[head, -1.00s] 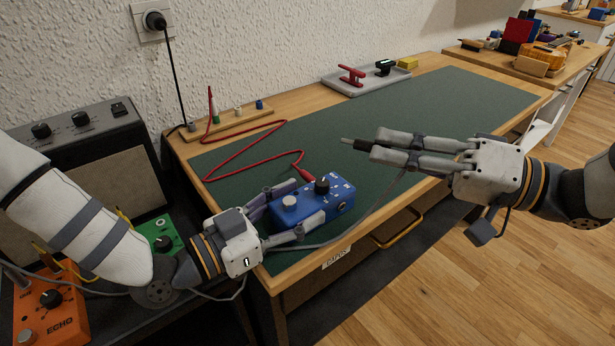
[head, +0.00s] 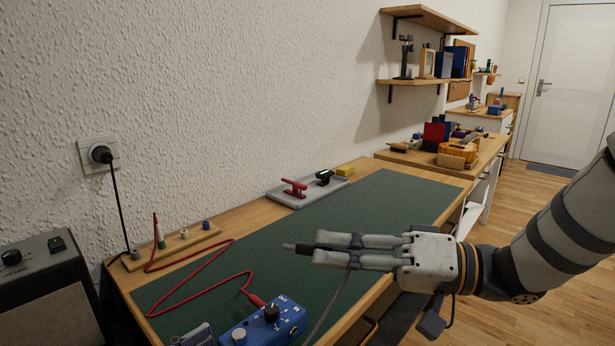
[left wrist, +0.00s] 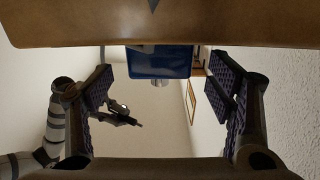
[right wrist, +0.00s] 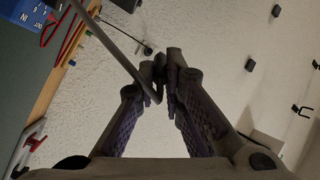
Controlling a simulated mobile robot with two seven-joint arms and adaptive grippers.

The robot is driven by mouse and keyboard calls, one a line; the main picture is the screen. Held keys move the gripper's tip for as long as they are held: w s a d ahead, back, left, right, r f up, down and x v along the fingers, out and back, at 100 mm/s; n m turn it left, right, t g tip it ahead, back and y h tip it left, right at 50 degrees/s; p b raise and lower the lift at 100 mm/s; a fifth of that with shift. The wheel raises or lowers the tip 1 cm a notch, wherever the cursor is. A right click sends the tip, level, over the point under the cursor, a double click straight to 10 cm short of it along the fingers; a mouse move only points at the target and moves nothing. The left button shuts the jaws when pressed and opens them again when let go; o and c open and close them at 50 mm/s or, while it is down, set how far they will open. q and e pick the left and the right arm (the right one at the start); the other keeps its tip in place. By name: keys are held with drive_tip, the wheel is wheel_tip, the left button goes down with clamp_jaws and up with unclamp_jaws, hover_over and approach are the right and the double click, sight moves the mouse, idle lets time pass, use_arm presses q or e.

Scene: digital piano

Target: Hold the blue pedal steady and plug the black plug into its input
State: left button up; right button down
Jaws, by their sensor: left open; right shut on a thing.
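The blue pedal (head: 275,325) sits on the green mat at the bottom of the head view, its near part cut off. Its blue body also shows between my left fingers in the left wrist view (left wrist: 158,62) and at the top left of the right wrist view (right wrist: 28,14). My left gripper (left wrist: 162,75) is open, with fingers apart on either side of the pedal; contact cannot be told. My right gripper (head: 318,248) is shut on the black plug (head: 303,248), above the mat and apart from the pedal. The plug's metal tip points left, and its grey cable hangs down.
A red cable (head: 190,292) lies on the mat (head: 375,215), its red plug (head: 254,299) at the pedal's far side. A grey tray (head: 292,199) holds red and black items at the back. A wooden strip with coloured pegs (head: 170,246) stands by the wall. The mat's middle is clear.

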use_arm(q)
drive_tip(key=shift+s+a, duration=0.25)
use_arm(e)
drive_tip(key=shift+r, duration=0.25)
use_arm(q)
drive_tip(key=shift+a, duration=0.1)
drive_tip(key=v, duration=1.2)
